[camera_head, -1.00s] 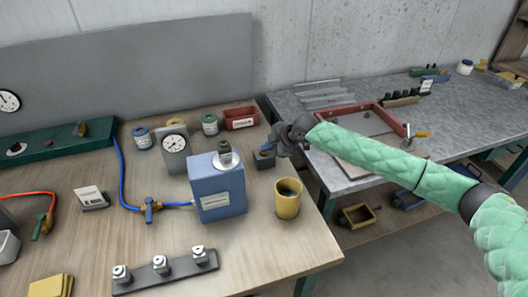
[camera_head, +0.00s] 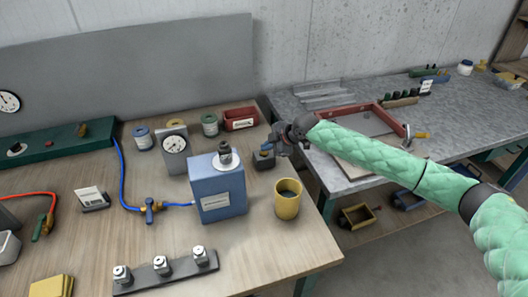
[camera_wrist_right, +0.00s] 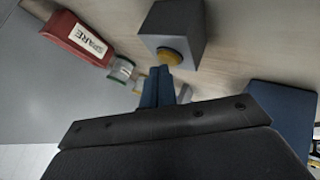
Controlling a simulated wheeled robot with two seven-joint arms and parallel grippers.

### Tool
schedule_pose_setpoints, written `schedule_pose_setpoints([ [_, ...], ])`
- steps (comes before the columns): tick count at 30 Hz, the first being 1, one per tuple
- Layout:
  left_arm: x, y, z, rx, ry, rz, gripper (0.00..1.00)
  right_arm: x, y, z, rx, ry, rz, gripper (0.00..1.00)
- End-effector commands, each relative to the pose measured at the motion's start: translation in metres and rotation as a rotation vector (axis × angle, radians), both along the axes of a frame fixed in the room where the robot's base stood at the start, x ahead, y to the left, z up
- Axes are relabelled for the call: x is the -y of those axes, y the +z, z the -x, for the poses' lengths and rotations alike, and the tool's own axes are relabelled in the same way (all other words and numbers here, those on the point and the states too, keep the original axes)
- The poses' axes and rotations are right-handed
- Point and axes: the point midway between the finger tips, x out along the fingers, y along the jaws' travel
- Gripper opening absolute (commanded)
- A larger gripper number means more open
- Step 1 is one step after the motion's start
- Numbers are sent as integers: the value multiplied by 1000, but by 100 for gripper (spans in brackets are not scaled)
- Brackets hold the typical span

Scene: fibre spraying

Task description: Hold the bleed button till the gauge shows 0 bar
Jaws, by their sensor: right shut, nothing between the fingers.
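The bleed button is a yellow cap (camera_wrist_right: 168,56) on a small dark grey box (camera_wrist_right: 178,22); the box (camera_head: 265,160) stands on the wooden bench right of the blue canister. My right gripper (camera_head: 269,148) is shut and empty, with its fingertips at the button. In the right wrist view its blue fingers (camera_wrist_right: 158,78) overlap the lower edge of the yellow cap; I cannot tell whether they press it. The round white gauge (camera_head: 175,143) stands on a grey plate behind the canister; its reading is too small to tell. My left gripper is out of view.
The blue canister (camera_head: 217,192) and a yellow cup (camera_head: 288,205) stand close to the button box. A red bin (camera_head: 240,119), labelled SPARE in the wrist view, and several jars sit behind. A blue hose (camera_head: 121,170) runs to the canister.

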Motion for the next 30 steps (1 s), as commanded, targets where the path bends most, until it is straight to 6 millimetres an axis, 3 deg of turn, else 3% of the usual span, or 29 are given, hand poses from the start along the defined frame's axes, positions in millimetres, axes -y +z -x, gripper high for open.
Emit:
schedule_pose_setpoints([
  [5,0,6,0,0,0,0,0,0,10,0,0,0,0,0],
  [17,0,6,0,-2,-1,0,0,0,12,0,1,-1,0,0],
  [30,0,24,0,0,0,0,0,0,44,0,1,0,-1,0],
])
